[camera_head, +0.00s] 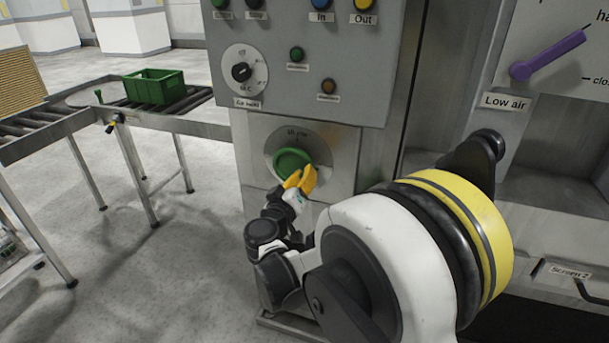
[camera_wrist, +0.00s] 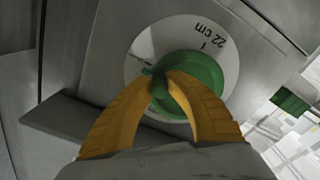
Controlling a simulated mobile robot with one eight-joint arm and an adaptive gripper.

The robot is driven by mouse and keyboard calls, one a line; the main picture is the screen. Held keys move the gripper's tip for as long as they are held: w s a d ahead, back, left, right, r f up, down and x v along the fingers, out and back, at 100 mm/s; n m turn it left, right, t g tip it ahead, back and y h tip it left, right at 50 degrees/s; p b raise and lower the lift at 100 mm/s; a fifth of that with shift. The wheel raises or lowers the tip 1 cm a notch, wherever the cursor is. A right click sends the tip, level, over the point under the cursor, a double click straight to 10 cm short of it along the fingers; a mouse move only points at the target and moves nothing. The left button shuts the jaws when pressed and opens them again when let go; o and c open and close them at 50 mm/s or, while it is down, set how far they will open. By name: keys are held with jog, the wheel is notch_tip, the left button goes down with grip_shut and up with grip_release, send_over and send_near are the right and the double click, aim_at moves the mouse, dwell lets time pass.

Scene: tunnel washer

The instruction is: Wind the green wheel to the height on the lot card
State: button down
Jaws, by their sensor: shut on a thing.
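The green wheel (camera_head: 291,160) is a round knob on a pale dial plate (camera_head: 313,147) low on the grey machine front. In the wrist view the green wheel (camera_wrist: 197,77) fills the middle of the plate. A "22 cm" mark shows on the plate's upper right there. The other marks are hidden or too small to read. My gripper (camera_head: 301,179) has yellow fingers and reaches the wheel from the lower right. In the wrist view its fingertips (camera_wrist: 166,78) are closed on the wheel's raised grip. I cannot make out the lot card.
Above is a control panel (camera_head: 300,110) with a black rotary dial (camera_head: 241,72) and several push buttons. A purple lever (camera_head: 548,55) labelled "Low air" is at the upper right. A roller conveyor (camera_head: 186,101) with a green crate (camera_head: 154,87) stands left. Open floor lies between.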

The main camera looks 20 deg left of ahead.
aim_at(302, 160)
jog(key=n, duration=0.1)
jog(key=r+n, duration=0.1)
jog(key=n, duration=0.2)
jog(key=shift+a+r, duration=0.2)
jog(key=shift+r, duration=0.15)
jog(key=shift+a+r+n, duration=0.25)
jog(key=shift+r+n, duration=0.05)
jog(key=shift+n, duration=0.7)
jog(key=shift+a+r+n, duration=0.2)
jog(key=shift+r+n, duration=0.1)
jog(key=shift+n, duration=0.7)
jog(key=c, duration=1.3)
grip_release()
jog(key=s, duration=1.2)
